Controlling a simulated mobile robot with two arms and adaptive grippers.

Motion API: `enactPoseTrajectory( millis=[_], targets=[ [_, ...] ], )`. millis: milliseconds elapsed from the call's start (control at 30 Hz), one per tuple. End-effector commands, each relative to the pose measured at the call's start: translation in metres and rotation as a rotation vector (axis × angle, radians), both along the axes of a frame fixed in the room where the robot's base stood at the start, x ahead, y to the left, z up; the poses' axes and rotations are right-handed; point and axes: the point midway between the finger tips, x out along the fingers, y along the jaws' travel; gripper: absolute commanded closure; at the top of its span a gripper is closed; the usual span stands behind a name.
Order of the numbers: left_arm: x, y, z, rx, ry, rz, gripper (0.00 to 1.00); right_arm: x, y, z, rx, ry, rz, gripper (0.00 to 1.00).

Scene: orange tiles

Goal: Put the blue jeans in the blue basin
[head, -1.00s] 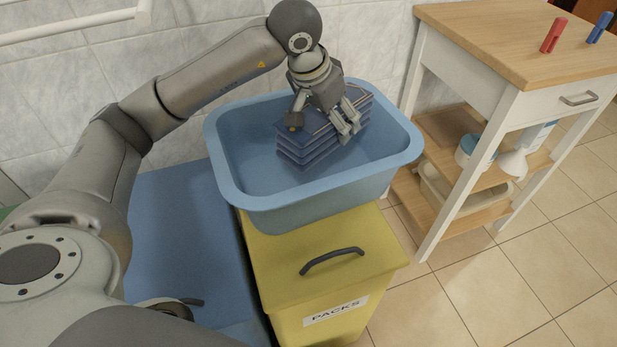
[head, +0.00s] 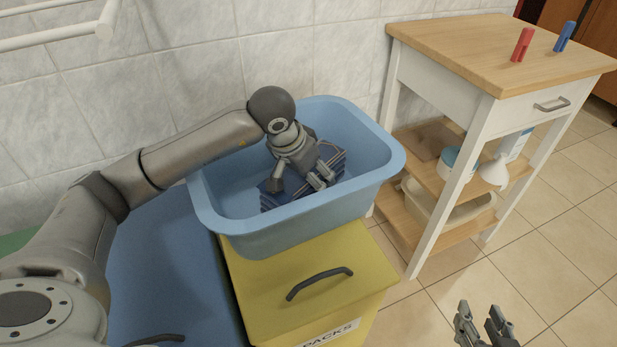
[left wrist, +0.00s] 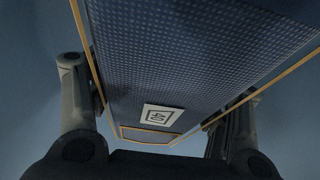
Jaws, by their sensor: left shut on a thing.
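The folded dark blue jeans (head: 290,197) are inside the blue basin (head: 300,226), low down in it. My left gripper (head: 297,186) reaches down into the basin and is shut on the jeans, one finger on each side. The left wrist view shows the jeans' dark woven cloth (left wrist: 190,50) with yellow seams and a pale label between the fingers. Whether the jeans touch the basin floor is hard to tell. My right gripper (head: 481,310) is empty, its fingers apart, low at the right over the floor.
The basin stands on a yellow lidded bin (head: 300,270) marked "PACKS", beside a blue surface (head: 165,255). A wooden-topped trolley (head: 470,45) at the right holds a red peg (head: 522,44) and a blue peg (head: 564,37).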

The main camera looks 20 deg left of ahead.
Motion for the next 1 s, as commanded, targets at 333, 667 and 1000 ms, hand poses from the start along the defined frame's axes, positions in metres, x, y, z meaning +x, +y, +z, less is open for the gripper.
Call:
enactPoseTrajectory(
  millis=[333,667,1000],
  targets=[
    [0.0009,-0.0002,0.0006,-0.001,-0.005,0.000,0.73,0.0017,0.0008,0.0024,0.004,-0.015,0.001,0.61],
    [0.0001,-0.0001,-0.0007,0.000,-0.001,0.000,0.06,0.0025,0.0013,0.0034,0.005,-0.020,0.001,0.61],
    [0.0001,-0.0001,0.0005,0.000,-0.001,0.000,0.06,0.0016,0.0011,0.0028,0.003,-0.012,0.001,0.61]
  ],
)
